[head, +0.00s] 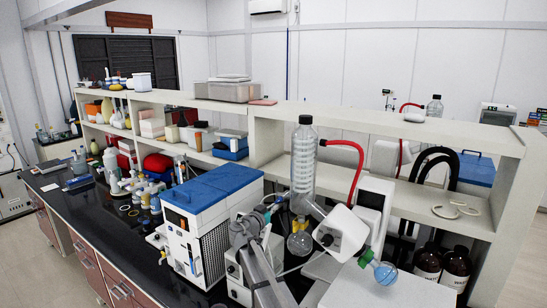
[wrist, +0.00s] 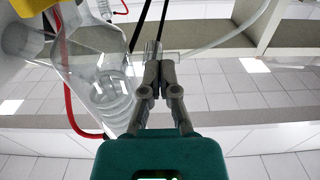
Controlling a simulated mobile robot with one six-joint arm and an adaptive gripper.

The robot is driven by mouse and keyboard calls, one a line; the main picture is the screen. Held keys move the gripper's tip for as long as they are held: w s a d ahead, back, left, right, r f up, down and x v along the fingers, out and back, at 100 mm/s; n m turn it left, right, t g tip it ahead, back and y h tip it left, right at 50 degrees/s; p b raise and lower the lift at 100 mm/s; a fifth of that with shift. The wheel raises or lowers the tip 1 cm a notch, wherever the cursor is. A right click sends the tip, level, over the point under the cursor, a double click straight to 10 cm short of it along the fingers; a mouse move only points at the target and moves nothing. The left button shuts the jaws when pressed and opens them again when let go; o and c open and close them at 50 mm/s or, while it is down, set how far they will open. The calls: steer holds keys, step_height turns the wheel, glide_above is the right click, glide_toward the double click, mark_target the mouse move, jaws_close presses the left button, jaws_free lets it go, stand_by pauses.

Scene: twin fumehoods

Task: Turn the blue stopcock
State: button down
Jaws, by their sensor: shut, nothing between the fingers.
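The glass condenser (head: 304,160) of a rotary evaporator stands upright with a black cap in the head view. Its clear glass also fills the left of the wrist view (wrist: 98,75). No blue stopcock can be made out with certainty in either view. My gripper (wrist: 158,68) has a teal body and grey fingers, closed together with nothing between them. Its tips are beside the glass, in front of a small clear fitting (wrist: 151,48); I cannot tell whether they touch. In the head view my grey arm reaches up left of the condenser, and the fingertips cannot be made out.
A red hose (head: 358,160) bends from the condenser. The white evaporator head (head: 342,232) and a clip-held flask (head: 385,272) are to the right. A white and blue chiller (head: 205,215) stands left of my arm. A shelf unit (head: 440,137) runs behind. Small glassware crowds the bench's left.

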steer(key=shift+w+a+f, duration=0.1)
steer(key=shift+a+f, duration=0.05)
steer(key=shift+f, duration=0.2)
stand_by(0.3)
steer(key=v, duration=0.6)
stand_by(0.3)
steer(key=shift+m, duration=0.3)
steer(key=m, duration=0.2)
steer(key=s+m, duration=0.1)
steer(key=m, duration=0.2)
steer(key=shift+s, duration=0.1)
steer(key=shift+m, duration=0.3)
stand_by(0.5)
steer(key=x, duration=0.7)
stand_by(0.4)
